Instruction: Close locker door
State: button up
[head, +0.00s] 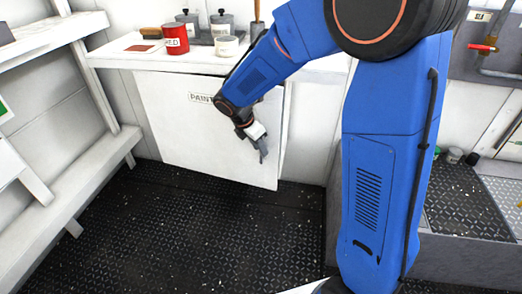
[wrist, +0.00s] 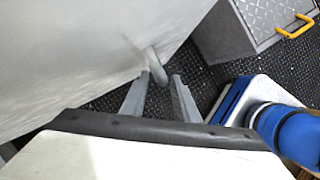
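The locker door (head: 205,135) is a white panel with a PAINT label, below a counter in the head view. Its lower edge slants toward me at the right, so it looks partly open. Its face fills the left of the wrist view (wrist: 75,55). A grey handle (wrist: 157,66) sticks out from the door there. My gripper (wrist: 160,77) is open, with its fingertips close to the handle, which lies just ahead of the gap; I cannot tell whether they touch. In the head view my gripper (head: 263,152) is at the door's right part and hides the handle.
The counter (head: 115,55) carries a red can (head: 175,40), a white tin (head: 226,46) and grey pots. White shelving (head: 85,175) stands at the left. The dark floor (head: 190,235) before the door is clear. A yellow handle (wrist: 297,27) shows on a grey patterned surface.

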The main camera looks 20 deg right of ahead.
aim_at(266, 138)
jog(key=shift+x, duration=1.15)
grip_shut()
jog(key=w+d, duration=0.2)
jog(key=w, duration=0.1)
jog(key=w+d, duration=0.1)
jog(key=w, duration=0.1)
jog(key=shift+w+d, duration=0.1)
jog(key=shift+d, duration=0.15)
jog(key=shift+w+r, duration=0.2)
jog(key=shift+w, duration=0.05)
grip_release()
jog(key=shift+d, duration=0.1)
